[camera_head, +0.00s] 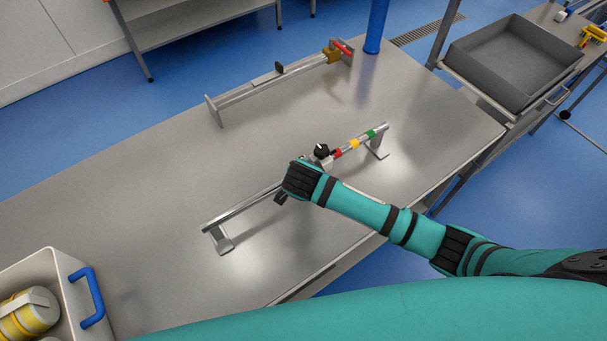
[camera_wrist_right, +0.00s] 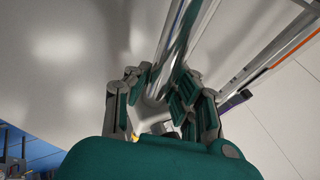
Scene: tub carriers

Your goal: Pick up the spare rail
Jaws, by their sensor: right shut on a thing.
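The spare rail (camera_head: 240,207) is a long silver bar with red, yellow and green bands near its right end. It lies across two low metal stands (camera_head: 222,240) (camera_head: 378,149) on the steel table. A grey clamp with a black knob (camera_head: 321,151) sits on it, left of the bands. My right gripper (camera_head: 281,197) is shut on the rail left of the clamp, and the hand hides that stretch. In the right wrist view the shiny rail (camera_wrist_right: 178,40) runs up from between the fingers (camera_wrist_right: 163,92). My left gripper is in neither view.
A second rail (camera_head: 285,78) between end plates stands farther back on the steel table (camera_head: 130,215). A white tub (camera_head: 68,285) with blue handle and yellow rolls is at the lower left. A grey tray (camera_head: 515,65) sits on a cart at right. A blue post (camera_head: 376,25) rises behind.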

